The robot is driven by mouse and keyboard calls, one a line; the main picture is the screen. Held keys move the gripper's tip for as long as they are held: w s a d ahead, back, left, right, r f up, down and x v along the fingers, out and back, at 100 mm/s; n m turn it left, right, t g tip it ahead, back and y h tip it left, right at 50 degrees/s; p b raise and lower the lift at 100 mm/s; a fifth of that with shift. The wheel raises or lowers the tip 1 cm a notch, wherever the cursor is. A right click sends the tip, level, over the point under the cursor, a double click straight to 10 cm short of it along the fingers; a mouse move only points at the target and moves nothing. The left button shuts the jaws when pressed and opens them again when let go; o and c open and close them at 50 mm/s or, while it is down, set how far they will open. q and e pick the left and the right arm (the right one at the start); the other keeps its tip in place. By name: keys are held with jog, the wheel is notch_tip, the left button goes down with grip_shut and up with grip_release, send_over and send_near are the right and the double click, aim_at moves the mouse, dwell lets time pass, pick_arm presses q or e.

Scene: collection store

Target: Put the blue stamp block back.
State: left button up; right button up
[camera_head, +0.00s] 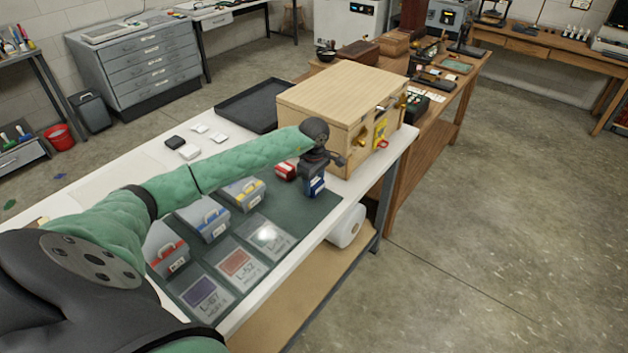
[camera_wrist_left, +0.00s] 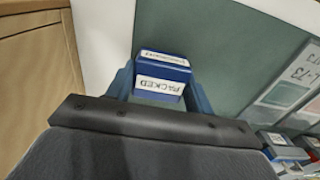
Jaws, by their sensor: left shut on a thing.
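The blue stamp block (camera_head: 314,186) is upright over the right end of the dark green mat (camera_head: 318,213), near the table's front edge. My left gripper (camera_head: 315,170) comes down on it from above and is shut on it. In the left wrist view the block (camera_wrist_left: 163,74) sits between my two blue-grey fingers and has a white label reading "PACKED". I cannot tell whether its underside touches the mat. A red block (camera_head: 285,171) stands just left of it. My right gripper is not in view.
A wooden box (camera_head: 325,98) with brass fittings stands close behind the block. Grey cases with red (camera_head: 165,250), blue (camera_head: 203,219) and yellow (camera_head: 244,194) bands line the mat, with labelled cards (camera_head: 236,263) in front. A black tray (camera_head: 250,104) lies at the back.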

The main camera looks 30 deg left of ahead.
pick_arm(q)
jog(key=shift+f, duration=0.2)
jog(key=shift+f, duration=0.15)
jog(key=o, duration=0.8)
